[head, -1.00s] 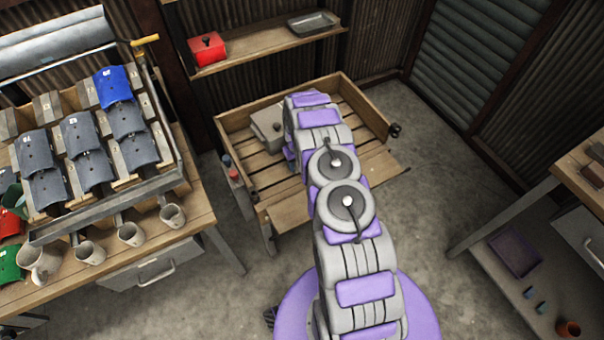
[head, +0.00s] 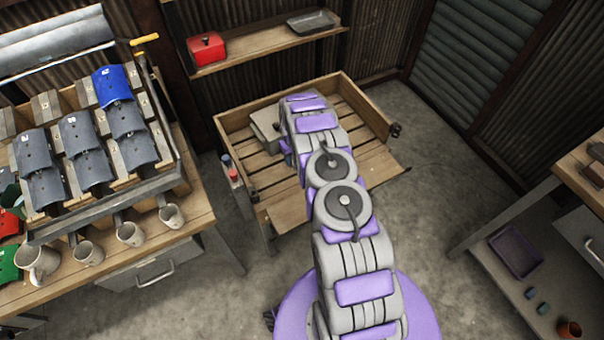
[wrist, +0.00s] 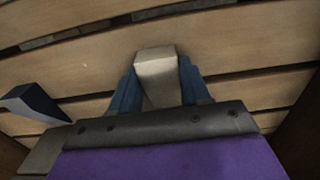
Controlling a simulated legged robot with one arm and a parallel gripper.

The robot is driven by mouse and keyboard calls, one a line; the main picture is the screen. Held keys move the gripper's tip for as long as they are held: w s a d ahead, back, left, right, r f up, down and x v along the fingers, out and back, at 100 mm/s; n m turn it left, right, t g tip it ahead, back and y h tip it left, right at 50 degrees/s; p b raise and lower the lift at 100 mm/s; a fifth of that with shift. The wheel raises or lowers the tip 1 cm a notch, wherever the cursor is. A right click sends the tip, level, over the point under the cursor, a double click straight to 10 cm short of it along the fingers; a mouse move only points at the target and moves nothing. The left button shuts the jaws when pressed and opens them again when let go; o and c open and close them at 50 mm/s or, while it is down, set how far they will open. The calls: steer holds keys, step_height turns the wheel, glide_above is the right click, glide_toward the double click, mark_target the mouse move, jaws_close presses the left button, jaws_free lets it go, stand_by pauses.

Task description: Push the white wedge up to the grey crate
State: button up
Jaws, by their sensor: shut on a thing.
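The white wedge (wrist: 158,75) shows in the wrist view as a pale tapered block between the blue fingers of my gripper (wrist: 157,88). The fingers are shut on its sides, over the slatted wooden floor. The grey crate (head: 265,128) appears to be the grey box in the wooden slatted tray in the head view, just left of my arm's end. In the head view my arm hides the wedge and the fingertips. A pale grey surface (wrist: 38,155) shows at the lower left of the wrist view; I cannot tell whether it is the crate.
The wooden tray (head: 228,120) has raised sides and a lowered front board. A dark angular piece (wrist: 36,103) lies left of my gripper in the wrist view. A bench with mugs (head: 130,234) stands at left. A shelf with a red box (head: 206,48) is behind.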

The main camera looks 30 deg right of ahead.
steer(key=shift+w+f, duration=0.1)
steer(key=shift+w, duration=0.2)
steer(key=o, duration=1)
steer(key=shift+c, duration=0.2)
steer(key=shift+w, duration=0.1)
step_height(320, 180, up, 17)
steer(key=p, duration=0.3)
steer(key=shift+r+p, duration=0.2)
steer(key=shift+p, duration=0.15)
